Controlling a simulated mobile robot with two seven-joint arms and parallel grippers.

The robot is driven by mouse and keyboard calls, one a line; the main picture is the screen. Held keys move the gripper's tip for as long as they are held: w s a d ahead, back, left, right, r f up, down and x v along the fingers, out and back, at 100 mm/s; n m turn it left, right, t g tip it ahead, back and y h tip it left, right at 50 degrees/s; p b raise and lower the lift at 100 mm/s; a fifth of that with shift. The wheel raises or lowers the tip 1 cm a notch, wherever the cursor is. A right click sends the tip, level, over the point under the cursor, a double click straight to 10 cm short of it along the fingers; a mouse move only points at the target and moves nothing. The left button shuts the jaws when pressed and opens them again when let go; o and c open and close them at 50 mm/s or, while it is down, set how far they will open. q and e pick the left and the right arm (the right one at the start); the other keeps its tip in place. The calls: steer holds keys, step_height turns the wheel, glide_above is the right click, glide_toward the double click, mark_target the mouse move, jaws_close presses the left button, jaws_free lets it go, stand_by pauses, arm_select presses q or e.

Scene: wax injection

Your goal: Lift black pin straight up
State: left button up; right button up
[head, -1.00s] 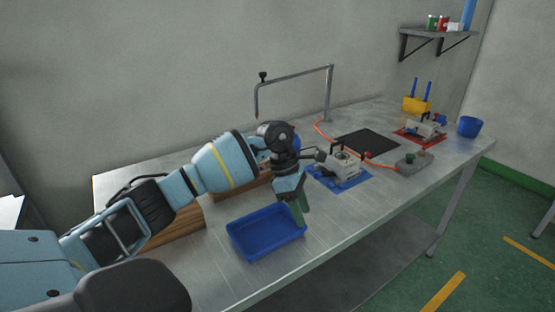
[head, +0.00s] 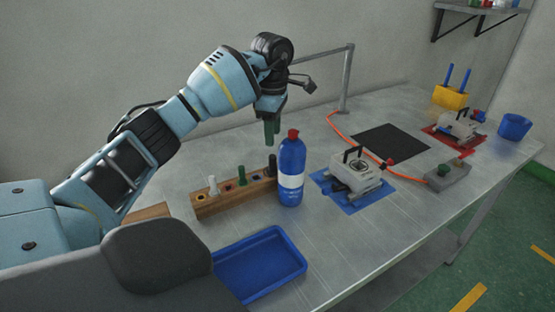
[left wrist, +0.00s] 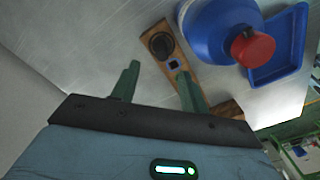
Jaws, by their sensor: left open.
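The black pin (head: 271,164) stands upright at the right end of a wooden rack (head: 236,199), beside a blue bottle. It also shows from above in the left wrist view as a dark round top (left wrist: 161,45), near the end of the rack (left wrist: 181,56). My left gripper (head: 271,143) is above the pin with its green fingers pointing down. In the left wrist view the fingers (left wrist: 158,68) are apart with nothing between them, and the pin lies beyond their tips. My right gripper is in neither view.
The blue bottle (head: 291,174) with a red cap stands close to the pin. A white and a green pin (head: 242,175) stand in the same rack. A blue tray (head: 303,264) lies in front. A clamp device (head: 356,175) sits on a blue mat to the right.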

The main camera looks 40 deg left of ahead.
mark_target(272, 156)
arm_select(q)
steer(key=shift+w+r, duration=0.1)
steer(key=shift+s+d, duration=0.1)
steer(key=shift+s, duration=0.1)
steer(key=shift+f, duration=1.3)
steer(key=shift+s+f, duration=0.1)
steer(key=shift+f, duration=2.45)
jaws_close()
